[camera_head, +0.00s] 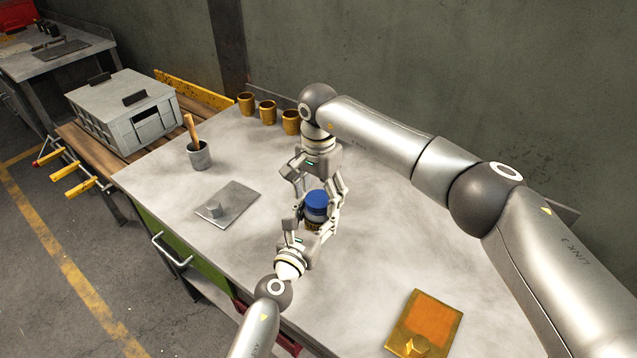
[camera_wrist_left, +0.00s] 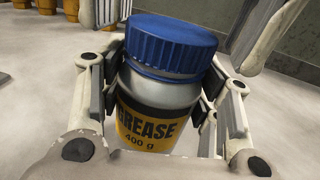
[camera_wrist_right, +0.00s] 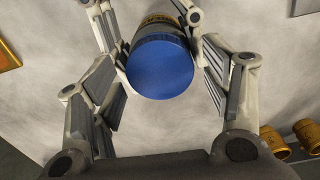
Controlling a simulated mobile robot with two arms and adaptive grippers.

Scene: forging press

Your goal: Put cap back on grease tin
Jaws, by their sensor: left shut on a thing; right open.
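The grease tin (camera_wrist_left: 150,118) is a silver container with a black and yellow label. My left gripper (camera_head: 315,223) is shut on its body, one finger on each side, and it also shows in the left wrist view (camera_wrist_left: 158,88). The blue ribbed cap (camera_wrist_left: 170,42) sits on top of the tin, with a narrow rim showing beneath it. I cannot tell whether it is fully tightened. My right gripper (camera_head: 320,187) is open, its fingers on either side of the cap (camera_head: 317,199). In the right wrist view, the cap's round top (camera_wrist_right: 160,68) lies between the spread fingers.
The grey table (camera_head: 380,250) is mostly clear around the grippers. A metal plate with a small block (camera_head: 232,205) lies to the left. A cup with a wooden handle (camera_head: 199,155) and several brass cups (camera_head: 267,112) stand farther back. An orange-topped plate (camera_head: 430,318) lies at front right.

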